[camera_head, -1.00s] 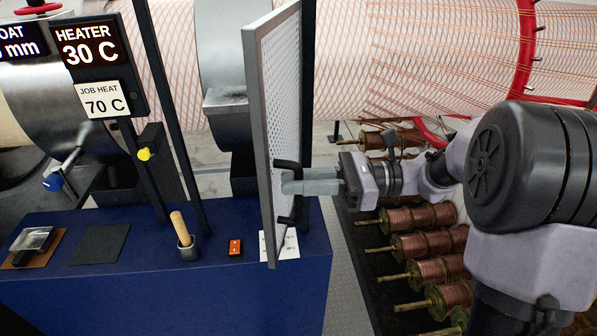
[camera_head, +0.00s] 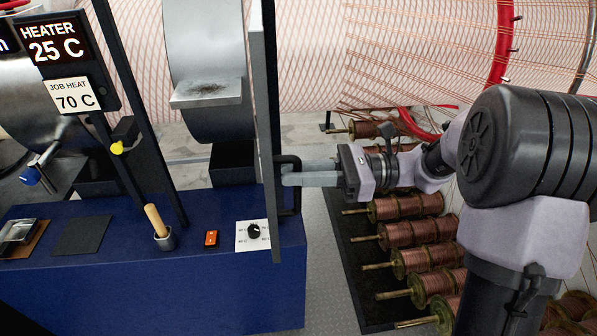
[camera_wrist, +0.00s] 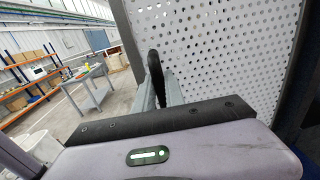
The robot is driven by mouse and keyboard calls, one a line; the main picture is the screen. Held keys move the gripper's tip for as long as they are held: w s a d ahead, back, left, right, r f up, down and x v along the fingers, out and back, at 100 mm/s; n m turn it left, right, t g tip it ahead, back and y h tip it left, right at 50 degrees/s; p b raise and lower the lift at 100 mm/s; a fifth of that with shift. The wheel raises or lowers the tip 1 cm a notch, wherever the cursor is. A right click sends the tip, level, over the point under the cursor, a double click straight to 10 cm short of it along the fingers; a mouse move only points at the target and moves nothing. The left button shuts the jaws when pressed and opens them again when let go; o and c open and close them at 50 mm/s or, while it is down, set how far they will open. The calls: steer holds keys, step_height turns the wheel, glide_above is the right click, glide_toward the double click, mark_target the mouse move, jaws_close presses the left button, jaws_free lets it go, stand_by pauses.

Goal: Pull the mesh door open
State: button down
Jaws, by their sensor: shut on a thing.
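The mesh door (camera_head: 267,90) is a tall grey-framed panel, seen almost edge-on in the head view. It stands swung out towards me at the right end of the blue bench. In the wrist view its white perforated sheet (camera_wrist: 225,50) fills the upper right. A black bar handle (camera_head: 296,205) sticks out from the door's right side, and it also shows in the wrist view (camera_wrist: 156,72). My gripper (camera_head: 288,173) reaches in from the right and is shut on the handle's upper part. The fingers partly hide the handle.
The blue bench (camera_head: 120,290) carries a dial on a white card (camera_head: 254,231), an orange switch (camera_head: 211,238) and a wooden-handled tool in a cup (camera_head: 157,225). A rack of copper spools (camera_head: 410,235) stands below my arm. Grey floor shows between bench and rack.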

steer(key=c, duration=1.7)
jaws_free()
steer(key=shift+d, duration=0.1)
steer(key=d+p, duration=0.2)
steer(key=d, duration=1.5)
steer(key=shift+w, duration=0.15)
